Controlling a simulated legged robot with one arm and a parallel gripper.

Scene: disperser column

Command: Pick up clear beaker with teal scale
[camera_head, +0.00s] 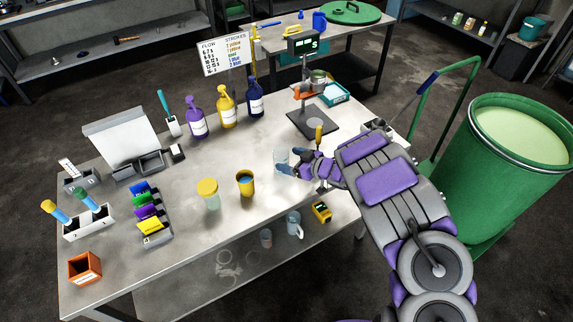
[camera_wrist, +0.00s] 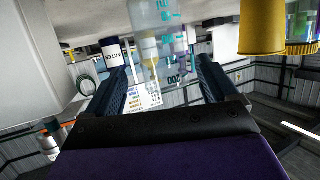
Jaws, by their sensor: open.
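The clear beaker with the teal scale (camera_head: 281,157) stands upright on the grey table, right of the yellow cup. In the wrist view, which is upside down, the beaker (camera_wrist: 158,35) shows its teal marks and "200" near its rim. My gripper (camera_head: 298,164) is open just right of the beaker in the head view. In the wrist view my gripper (camera_wrist: 162,72) has one finger to each side of the beaker's outline. Nothing is clamped. I cannot tell how far the beaker sits between the fingers.
Behind are pump bottles (camera_head: 227,108) and a stand with a dark base (camera_head: 312,122). A green drum (camera_head: 515,170) is at right.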

